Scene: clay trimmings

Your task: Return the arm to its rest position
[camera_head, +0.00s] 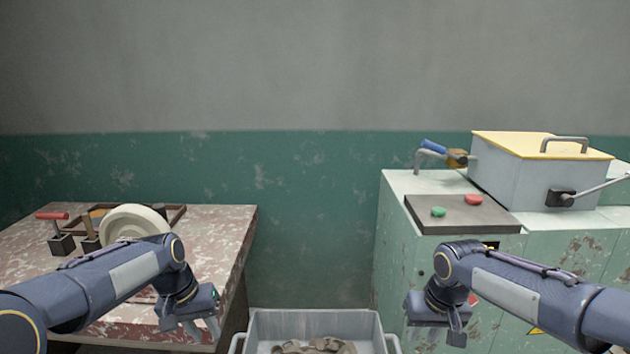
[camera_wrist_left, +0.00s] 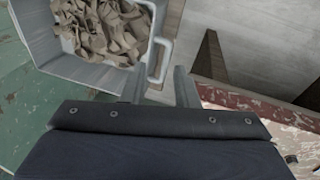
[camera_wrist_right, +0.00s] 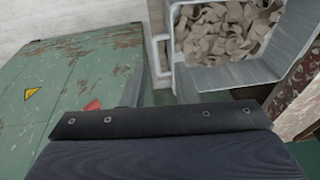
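My left gripper (camera_head: 192,327) hangs over the front right edge of the left table in the head view. Its two grey fingers (camera_wrist_left: 162,88) stand apart in the left wrist view, with nothing between them. My right gripper (camera_head: 436,333) hangs in front of the green cabinet in the head view, its fingers apart and empty. Both arms reach in from the sides, bent downward at the wrist. A grey bin (camera_head: 312,318) stands low between the grippers, touching neither. It holds clay trimmings (camera_head: 315,346), which show in both wrist views (camera_wrist_left: 108,28) (camera_wrist_right: 228,32).
The worn red table (camera_head: 225,225) at left bears a pale round plate (camera_head: 133,222) and red-handled tool (camera_head: 52,217). The green cabinet (camera_head: 398,215) at right bears a dark panel with green (camera_head: 438,212) and red (camera_head: 473,200) buttons and a yellow-lidded box (camera_head: 515,180).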

